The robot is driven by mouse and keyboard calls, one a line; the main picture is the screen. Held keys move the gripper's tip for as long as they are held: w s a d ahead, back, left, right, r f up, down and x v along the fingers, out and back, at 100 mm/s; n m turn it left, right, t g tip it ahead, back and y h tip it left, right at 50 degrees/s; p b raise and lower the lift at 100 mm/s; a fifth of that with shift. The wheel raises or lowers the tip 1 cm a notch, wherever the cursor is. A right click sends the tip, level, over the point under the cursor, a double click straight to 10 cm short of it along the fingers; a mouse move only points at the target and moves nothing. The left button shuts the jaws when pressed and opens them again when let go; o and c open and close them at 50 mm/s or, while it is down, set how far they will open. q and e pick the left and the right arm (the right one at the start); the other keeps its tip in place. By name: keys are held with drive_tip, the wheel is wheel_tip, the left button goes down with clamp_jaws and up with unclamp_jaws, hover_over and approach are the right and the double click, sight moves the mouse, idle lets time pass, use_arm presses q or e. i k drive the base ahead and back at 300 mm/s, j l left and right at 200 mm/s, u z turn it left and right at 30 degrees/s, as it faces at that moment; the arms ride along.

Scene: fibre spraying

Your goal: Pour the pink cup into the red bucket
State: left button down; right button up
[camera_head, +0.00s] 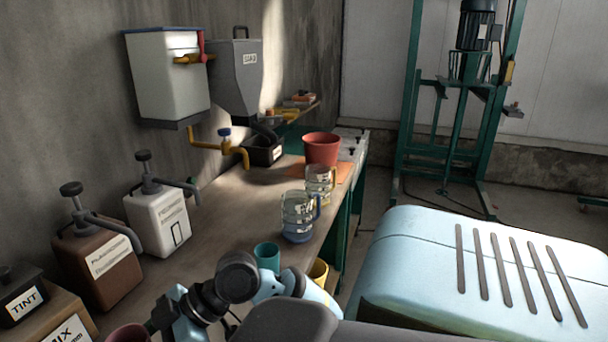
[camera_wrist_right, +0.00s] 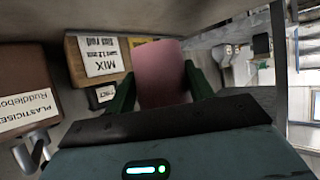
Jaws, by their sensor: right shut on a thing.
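The red bucket (camera_head: 322,148) stands upright on an orange mat (camera_head: 344,173) near the far end of the bench. The pink cup (camera_head: 128,334) shows only partly at the bottom edge of the head view, near the MIX box. My right gripper (camera_wrist_right: 158,92) is shut on the pink cup (camera_wrist_right: 160,62), with one dark green finger on each side in the right wrist view. The cup's inside is hidden, so I cannot tell what it holds. The cup is far from the bucket, at the near end of the bench. My left gripper is not in view.
Two glass jugs (camera_head: 298,215) and a teal cup (camera_head: 267,256) stand along the bench's right edge. Brown (camera_head: 97,262) and white (camera_head: 158,219) pump containers line the wall side. A yellow tap (camera_head: 235,152) juts out behind. Mid-bench is clear. A pale blue machine (camera_head: 500,260) stands right.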

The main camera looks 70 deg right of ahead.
sight(319, 147)
drive_tip(key=k+l, duration=0.65)
drive_tip(key=k+l+z, duration=0.15)
drive_tip(key=z, duration=1.7)
drive_tip(key=i+j, duration=0.05)
